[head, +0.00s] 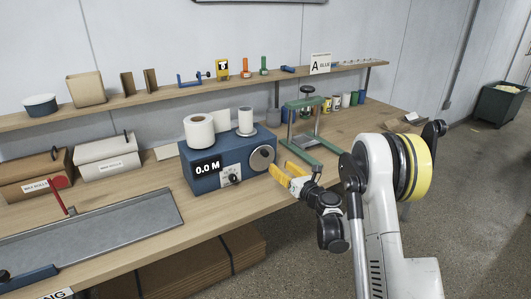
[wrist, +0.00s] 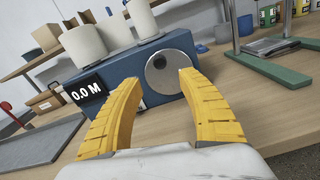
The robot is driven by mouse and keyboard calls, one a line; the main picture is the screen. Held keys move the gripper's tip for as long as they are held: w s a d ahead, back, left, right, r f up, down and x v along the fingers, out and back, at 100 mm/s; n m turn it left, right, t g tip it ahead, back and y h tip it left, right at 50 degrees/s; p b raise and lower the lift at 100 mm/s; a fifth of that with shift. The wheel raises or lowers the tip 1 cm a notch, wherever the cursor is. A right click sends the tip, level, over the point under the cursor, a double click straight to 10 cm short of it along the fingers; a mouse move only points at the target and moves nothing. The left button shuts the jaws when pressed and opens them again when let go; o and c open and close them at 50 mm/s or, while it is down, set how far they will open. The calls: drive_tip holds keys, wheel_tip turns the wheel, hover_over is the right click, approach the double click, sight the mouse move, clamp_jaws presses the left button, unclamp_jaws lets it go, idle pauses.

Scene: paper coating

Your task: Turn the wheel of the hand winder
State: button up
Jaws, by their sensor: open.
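The hand winder (head: 205,182) is a blue box on the bench with a display reading "0.0 M". Its wheel (head: 262,159) is a round grey disc on the right part of the front face; it also shows in the wrist view (wrist: 162,76). Two white rolls (head: 200,131) stand on top of the box. My gripper (head: 283,175) has yellow fingers and is just in front of the wheel, to its lower right. In the wrist view the open fingers (wrist: 160,85) are spread with the wheel showing between their tips. Nothing is held.
A green-framed press (head: 303,125) stands right of the winder. A grey metal tray (head: 90,226) lies at the front left, and boxes (head: 108,156) stand behind it. A shelf (head: 195,90) with small tools runs along the back.

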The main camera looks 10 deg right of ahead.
sight(267, 155)
drive_tip(key=shift+n, duration=0.9)
drive_tip(key=b+x, duration=0.2)
drive_tip(key=x, duration=0.7)
drive_tip(key=shift+w+a+f+b, duration=0.15)
drive_tip(key=shift+w+b, duration=0.15)
drive_tip(key=shift+w, duration=0.05)
drive_tip(key=shift+w+a, duration=0.15)
drive_tip(key=shift+w, duration=0.4)
clamp_jaws()
